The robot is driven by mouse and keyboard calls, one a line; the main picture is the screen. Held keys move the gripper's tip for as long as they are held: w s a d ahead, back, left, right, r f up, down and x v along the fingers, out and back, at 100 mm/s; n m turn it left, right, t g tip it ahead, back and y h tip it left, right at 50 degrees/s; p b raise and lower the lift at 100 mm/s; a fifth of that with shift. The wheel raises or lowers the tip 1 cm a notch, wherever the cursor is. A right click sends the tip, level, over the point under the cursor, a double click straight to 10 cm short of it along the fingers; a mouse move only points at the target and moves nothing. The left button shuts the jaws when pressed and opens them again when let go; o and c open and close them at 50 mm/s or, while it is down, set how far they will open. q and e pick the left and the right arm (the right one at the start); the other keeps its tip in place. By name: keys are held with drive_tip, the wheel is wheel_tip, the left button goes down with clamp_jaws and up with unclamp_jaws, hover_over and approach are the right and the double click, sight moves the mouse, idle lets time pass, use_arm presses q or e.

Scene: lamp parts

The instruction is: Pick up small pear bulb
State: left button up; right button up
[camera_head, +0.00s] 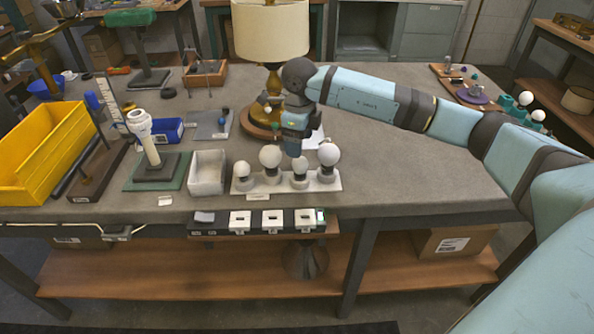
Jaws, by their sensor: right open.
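Several round white bulbs stand upright in holders on a white strip (262,188) near the front edge of the table. The smallest-looking bulb (242,169) is at the left end. A large bulb (270,156), a narrower pear-like bulb (300,164) and another large bulb (329,154) follow to the right. I cannot tell for sure which is the small pear bulb. My right gripper (294,149) points down just behind or above the narrower bulb, open and with nothing seen in it. Its fingertips are small and dark here. My left gripper is out of view.
A lamp (270,32) with a cream shade stands behind my right gripper. A grey-white bin (208,174) is left of the bulbs, with a white post on a green base (157,171) and a yellow bin (42,150) farther left. The table right of the bulbs is clear.

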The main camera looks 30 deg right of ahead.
sight(300, 168)
wheel_tip(300, 168, down, 4)
drive_tip(key=shift+r, duration=0.1)
drive_tip(key=f, duration=0.5)
drive_tip(key=shift+s+f, duration=0.15)
drive_tip(key=shift+s, duration=0.15)
drive_tip(key=shift+c, duration=0.4)
drive_tip(key=c, duration=0.8)
